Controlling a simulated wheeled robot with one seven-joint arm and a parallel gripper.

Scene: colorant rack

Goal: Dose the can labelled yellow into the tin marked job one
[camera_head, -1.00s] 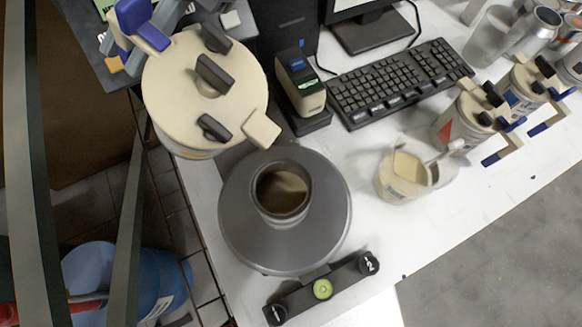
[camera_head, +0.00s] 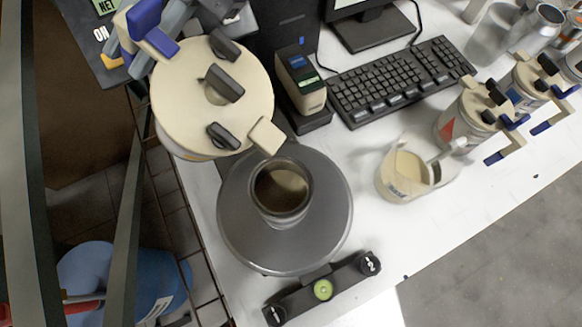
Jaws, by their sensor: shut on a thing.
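A cream lidded can (camera_head: 188,88) with black knobs and a blue-tipped handle is held up at the upper left. My gripper (camera_head: 178,28), grey and partly cut off at the top edge, is shut on its handle side. The can's label faces away, so I cannot read its colour. Its cream spout (camera_head: 267,136) points down-right toward the open tin (camera_head: 283,212), just short of the tin's mouth in the picture. The tin stands upright on the round grey scale plate (camera_head: 240,225). Its inside looks brownish. No job mark is readable on it. I see no stream from the spout.
A cream jug (camera_head: 393,187) stands right of the scale. Other handled cans (camera_head: 462,122) stand at the right. A label printer (camera_head: 302,88), keyboard (camera_head: 398,85) and monitor are behind. A blue drum (camera_head: 150,285) is on the floor. The white table is clear at front right.

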